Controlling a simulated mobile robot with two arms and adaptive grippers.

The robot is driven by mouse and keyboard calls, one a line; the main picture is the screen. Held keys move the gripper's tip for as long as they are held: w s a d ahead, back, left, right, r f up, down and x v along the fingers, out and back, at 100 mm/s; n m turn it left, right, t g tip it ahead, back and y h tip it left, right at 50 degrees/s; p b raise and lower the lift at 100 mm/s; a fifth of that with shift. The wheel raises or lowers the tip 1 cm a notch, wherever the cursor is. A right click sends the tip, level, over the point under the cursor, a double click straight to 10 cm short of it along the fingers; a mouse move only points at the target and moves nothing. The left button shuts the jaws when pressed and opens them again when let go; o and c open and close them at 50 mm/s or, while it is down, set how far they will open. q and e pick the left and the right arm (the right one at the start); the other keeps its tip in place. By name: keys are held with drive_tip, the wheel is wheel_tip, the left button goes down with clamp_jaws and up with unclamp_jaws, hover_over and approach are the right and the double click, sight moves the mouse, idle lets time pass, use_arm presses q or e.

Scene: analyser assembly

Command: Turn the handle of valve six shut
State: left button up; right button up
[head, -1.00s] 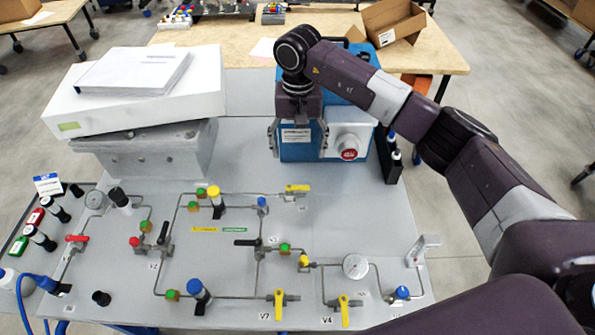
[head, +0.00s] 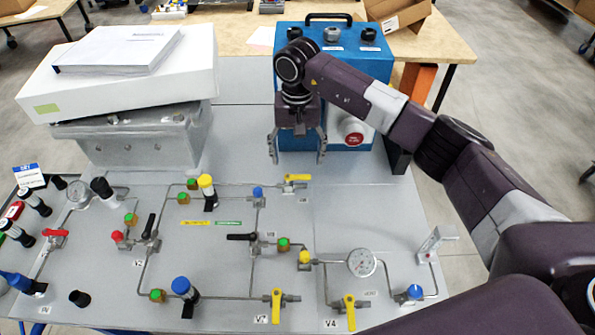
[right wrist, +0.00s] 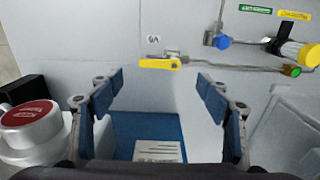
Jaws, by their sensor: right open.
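The yellow lever handle (head: 298,178) of a valve sits at the top of the pipework in the head view, lying left to right, in line with its pipe. It also shows in the right wrist view (right wrist: 160,63), with an upside-down label (right wrist: 153,39) beside it that appears to read V6. My right gripper (head: 297,156) is open and empty, pointing down, just behind the handle in the head view. In the right wrist view the handle lies beyond the open fingertips (right wrist: 160,80), between them and not touched. My left gripper is not in view.
A blue box (head: 290,60) with a red button (head: 354,139) stands right behind my right gripper. A grey metal block (head: 150,140) bearing a white box (head: 120,90) stands left. Yellow handles V7 (head: 277,305) and V4 (head: 349,312) are at the front. The panel right of the handle is bare.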

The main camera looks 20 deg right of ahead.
sight(298, 176)
wheel_tip(298, 176, down, 5)
drive_tip(key=shift+f+p, duration=0.1)
drive_tip(key=shift+p, duration=0.6)
drive_tip(key=shift+f, duration=0.4)
drive_tip(key=shift+c, duration=0.5)
drive_tip(key=c, duration=1.1)
drive_tip(key=shift+o, duration=0.2)
